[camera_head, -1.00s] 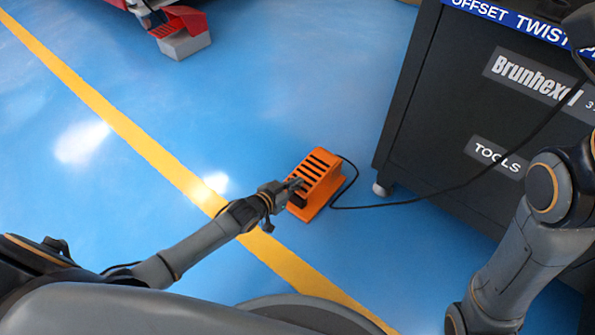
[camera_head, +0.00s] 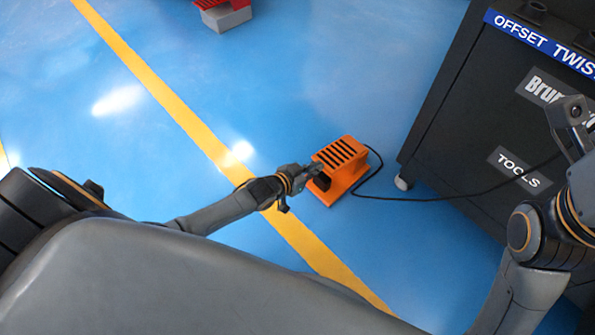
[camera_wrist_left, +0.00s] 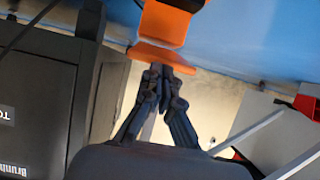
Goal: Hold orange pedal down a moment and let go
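The orange pedal (camera_head: 350,172) stands on the blue floor, with dark slots across its top and a black cable at its side. My left gripper (camera_head: 317,171) reaches in from the left to the pedal's near side, at its dark opening. In the left wrist view the gripper's fingertips (camera_wrist_left: 161,70) are drawn together with nothing visible between them, right by the orange pedal (camera_wrist_left: 165,25). Whether they touch it or press it down I cannot tell.
A dark machine cabinet (camera_head: 465,130) marked TOOLS stands on a caster to the pedal's right. The black cable (camera_head: 440,199) runs from the pedal towards it. A yellow line (camera_head: 170,100) crosses the floor. A red and grey object (camera_head: 225,15) is at the top.

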